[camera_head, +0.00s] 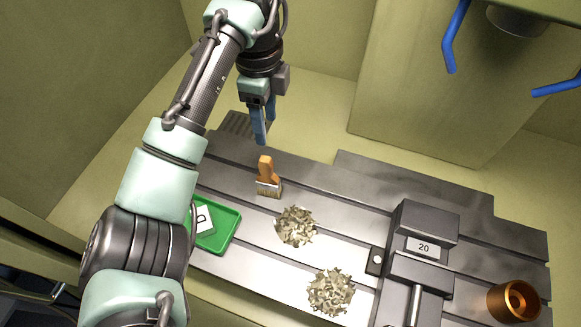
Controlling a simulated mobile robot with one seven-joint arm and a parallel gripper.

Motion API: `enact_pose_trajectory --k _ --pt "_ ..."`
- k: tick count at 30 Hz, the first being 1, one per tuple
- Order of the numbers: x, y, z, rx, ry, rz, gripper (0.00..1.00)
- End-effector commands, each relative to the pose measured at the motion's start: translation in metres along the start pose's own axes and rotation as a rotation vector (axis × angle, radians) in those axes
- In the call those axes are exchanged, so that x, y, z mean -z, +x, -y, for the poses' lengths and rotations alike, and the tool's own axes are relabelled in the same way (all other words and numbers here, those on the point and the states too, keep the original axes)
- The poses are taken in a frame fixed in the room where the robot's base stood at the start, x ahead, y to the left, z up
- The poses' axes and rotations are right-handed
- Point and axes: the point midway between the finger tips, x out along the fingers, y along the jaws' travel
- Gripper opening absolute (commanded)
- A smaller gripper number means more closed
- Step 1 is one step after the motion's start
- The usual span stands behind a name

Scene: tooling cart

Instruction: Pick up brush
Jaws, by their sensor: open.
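The brush (266,170) has an orange-brown handle and pale bristles with a metal band. It lies on the slotted metal table (330,195), its handle pointing to the back. My gripper (264,138) has blue fingers and points down just above and behind the handle end. The fingers are open with nothing seen between them. They look apart from the brush, though the exact height gap is hard to tell.
Two piles of metal chips, one nearer the brush (296,226) and one in front (331,291), lie on the table. A green tray (233,238) with a white card (203,219) is at left. A grey vise (424,245) marked 20 and a copper-coloured ring (513,300) stand at right.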

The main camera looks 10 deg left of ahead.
Motion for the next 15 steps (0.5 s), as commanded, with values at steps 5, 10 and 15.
enact_pose_trajectory --k 5,10,15 --pt "-0.002 0.024 -0.005 -0.020 0.003 -0.001 0.57" --pt "-0.002 0.056 -0.004 -0.016 0.002 0.000 0.57" --pt "-0.002 0.074 -0.004 -0.012 0.002 0.001 0.57"
